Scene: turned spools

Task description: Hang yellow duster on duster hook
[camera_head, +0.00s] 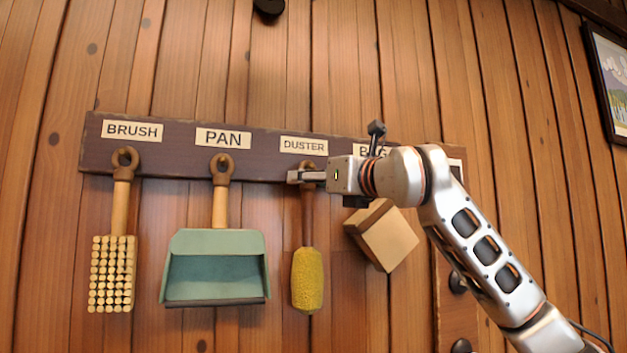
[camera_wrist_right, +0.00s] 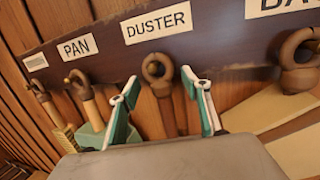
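The yellow duster (camera_head: 307,280) hangs head down under the DUSTER label on the dark rack board (camera_head: 265,165). Its brown handle runs up to a ring (camera_wrist_right: 157,68) against the board. In the right wrist view a peg end shows in the ring's opening, so the ring appears to be around the duster hook (camera_wrist_right: 152,70). My right gripper (camera_head: 298,177) is at the top of the handle in the head view and hides part of it. In the wrist view its two fingers (camera_wrist_right: 160,80) are spread, with the ring and handle between them and gaps on both sides. My left gripper is out of view.
A brush (camera_head: 112,272) and a green pan (camera_head: 215,265) hang to the left on the same board. A tan block-like item (camera_head: 385,238) hangs close on the right, under my right wrist. A framed picture (camera_head: 610,80) is at the far right. The plank wall above the board is mostly clear.

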